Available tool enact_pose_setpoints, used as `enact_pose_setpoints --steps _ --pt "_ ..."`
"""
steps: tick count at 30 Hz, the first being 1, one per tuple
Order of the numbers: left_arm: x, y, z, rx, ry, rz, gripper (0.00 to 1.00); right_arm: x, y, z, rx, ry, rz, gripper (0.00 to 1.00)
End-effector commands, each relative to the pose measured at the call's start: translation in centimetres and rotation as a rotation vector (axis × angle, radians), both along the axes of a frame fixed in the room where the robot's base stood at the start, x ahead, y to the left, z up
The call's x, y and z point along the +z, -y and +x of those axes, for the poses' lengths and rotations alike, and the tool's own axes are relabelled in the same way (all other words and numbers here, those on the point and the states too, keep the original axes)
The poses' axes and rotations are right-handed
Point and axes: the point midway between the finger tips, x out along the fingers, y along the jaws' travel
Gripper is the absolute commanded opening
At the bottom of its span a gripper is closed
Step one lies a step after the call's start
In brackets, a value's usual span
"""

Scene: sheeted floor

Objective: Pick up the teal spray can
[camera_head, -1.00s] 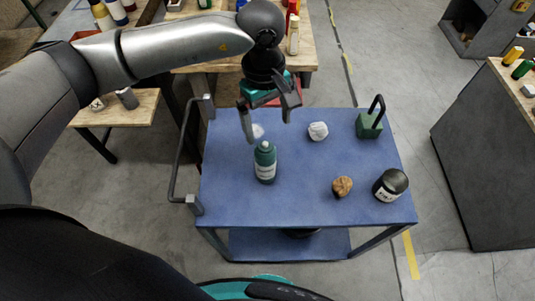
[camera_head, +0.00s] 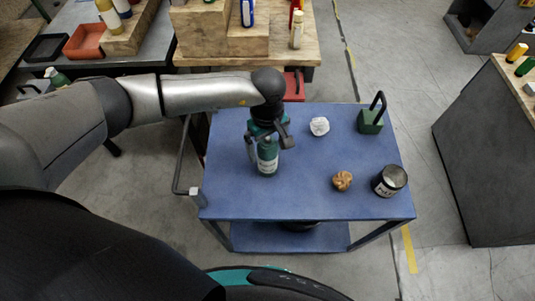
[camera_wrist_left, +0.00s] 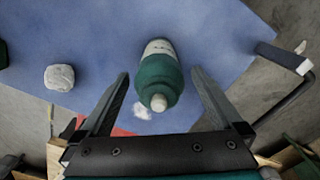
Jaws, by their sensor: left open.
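The teal spray can (camera_head: 267,160) stands upright on the blue cart top (camera_head: 320,195), left of its middle. It has a white label, and in the left wrist view the can (camera_wrist_left: 158,78) shows its pale nozzle toward the camera. My left gripper (camera_head: 266,140) is over the can's upper part in the head view. In the left wrist view the left gripper's fingers (camera_wrist_left: 163,88) are spread apart, one on each side of the can, with gaps between. The can's top is partly hidden by the gripper in the head view. My right gripper is not in view.
On the cart are a crumpled white ball (camera_head: 319,126), a green block with a black handle (camera_head: 370,121), a brown lump (camera_head: 342,181) and a dark labelled jar (camera_head: 389,181). The cart's rail (camera_head: 181,160) stands at the left. A wooden workbench (camera_head: 290,50) is behind.

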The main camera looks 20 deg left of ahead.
Motion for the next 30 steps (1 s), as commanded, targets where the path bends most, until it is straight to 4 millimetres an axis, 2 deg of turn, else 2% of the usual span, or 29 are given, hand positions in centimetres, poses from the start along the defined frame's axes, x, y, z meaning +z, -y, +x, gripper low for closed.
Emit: enact_pose_setpoints --steps 6,15,30 --pt "-2.3 0.1 0.0 0.0 -0.001 0.0 1.0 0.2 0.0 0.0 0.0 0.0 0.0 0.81" --pt "-2.7 0.1 0.0 0.0 0.001 -0.001 1.0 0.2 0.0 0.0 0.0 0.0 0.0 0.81" --pt "-2.6 0.1 0.0 0.0 0.001 -0.001 0.44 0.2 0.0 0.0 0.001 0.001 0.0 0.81"
